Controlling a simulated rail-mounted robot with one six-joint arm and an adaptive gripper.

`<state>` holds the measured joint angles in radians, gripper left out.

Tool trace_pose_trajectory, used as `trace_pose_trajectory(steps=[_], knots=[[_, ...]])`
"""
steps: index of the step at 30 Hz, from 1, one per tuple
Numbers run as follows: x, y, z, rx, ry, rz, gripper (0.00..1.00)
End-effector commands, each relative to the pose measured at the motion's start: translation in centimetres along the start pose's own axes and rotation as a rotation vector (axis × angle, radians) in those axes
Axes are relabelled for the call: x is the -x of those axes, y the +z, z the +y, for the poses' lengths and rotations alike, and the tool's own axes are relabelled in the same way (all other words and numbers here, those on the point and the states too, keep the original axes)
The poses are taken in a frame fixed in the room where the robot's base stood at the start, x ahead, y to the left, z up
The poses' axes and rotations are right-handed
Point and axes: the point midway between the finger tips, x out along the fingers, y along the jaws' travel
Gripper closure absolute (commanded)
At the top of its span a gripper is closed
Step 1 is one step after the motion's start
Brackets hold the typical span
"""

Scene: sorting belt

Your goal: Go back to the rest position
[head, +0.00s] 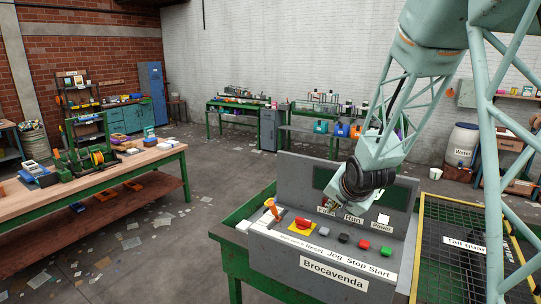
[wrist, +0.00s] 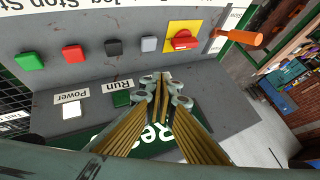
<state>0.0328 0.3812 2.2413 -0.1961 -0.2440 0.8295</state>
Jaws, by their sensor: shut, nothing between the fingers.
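My gripper (wrist: 162,82) shows in the wrist view with its yellow-lined fingers together and nothing between them. It hangs over a grey control console (head: 305,267) labelled Brocavenda, in front of its dark green display (wrist: 163,148). In the head view my arm comes down from the upper right and its dark wrist covers part of the display; I cannot make out the fingertips there. In the wrist view the fingertips appear near the dark Run lamp (wrist: 122,99); I cannot tell any contact. The Power lamp (wrist: 70,112) looks white.
The console carries green (wrist: 30,61), red (wrist: 72,53), black (wrist: 112,47) and grey (wrist: 149,44) buttons, a red switch (wrist: 183,41) and an orange-handled lever (wrist: 240,37). A mesh guard (head: 450,235) stands right. A wooden workbench (head: 150,157) stands left, with open floor between.

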Motion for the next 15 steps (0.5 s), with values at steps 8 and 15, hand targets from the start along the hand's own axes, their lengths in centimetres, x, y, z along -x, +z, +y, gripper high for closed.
trace_pose_trajectory(steps=[8,15], knots=[[4.8,0.6,0.8,0.066,0.038,-0.017,1.0],[8.9,1.6,1.8,0.123,0.069,-0.038,1.0]])
